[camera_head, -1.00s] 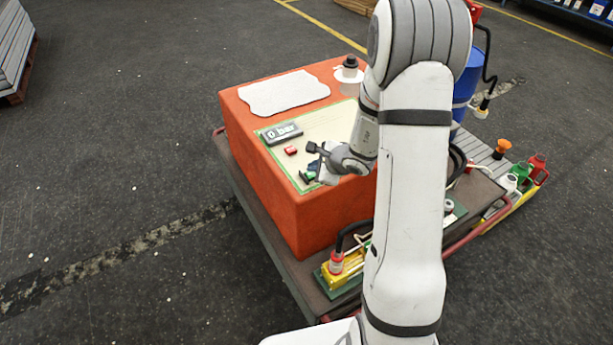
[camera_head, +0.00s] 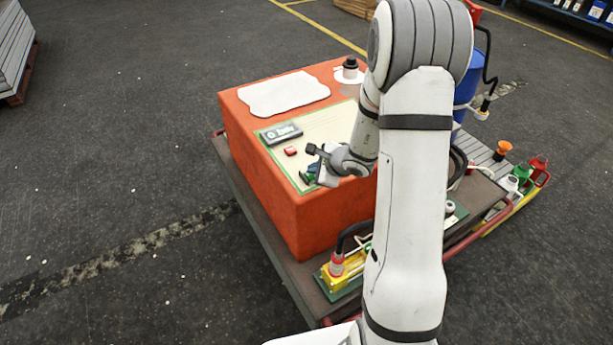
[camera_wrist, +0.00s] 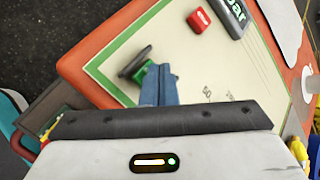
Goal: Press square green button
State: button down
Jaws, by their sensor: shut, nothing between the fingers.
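The green button (camera_wrist: 144,74) shows in the wrist view as a green piece with a dark flat part beside it, on the pale panel of the orange block. Its shape is partly hidden by my fingers. In the head view it is a small dark green patch (camera_head: 305,176) near the panel's front edge. My gripper (camera_wrist: 158,72) is shut and empty, with its blue fingertips right beside the green piece. I cannot tell whether they touch it. In the head view my gripper (camera_head: 312,169) is low over the panel.
A red button (camera_head: 290,151) and a grey display (camera_head: 281,133) reading in bar lie farther back on the panel (camera_head: 325,125). A white sheet (camera_head: 284,94) and a black-capped container (camera_head: 350,68) sit on the orange block (camera_head: 266,184). A yellow pump-like device (camera_head: 342,275) stands in front.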

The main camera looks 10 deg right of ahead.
aim_at(313, 176)
jog(key=shift+f+b, duration=0.4)
jog(key=shift+b, duration=0.1)
dwell(0.3)
jog(key=shift+r, duration=0.1)
jog(key=shift+r+p, duration=0.45)
jog(key=shift+r, duration=0.45)
jog(key=shift+r+p, duration=1.6)
jog(key=shift+r, duration=0.95)
jog(key=shift+a, duration=0.1)
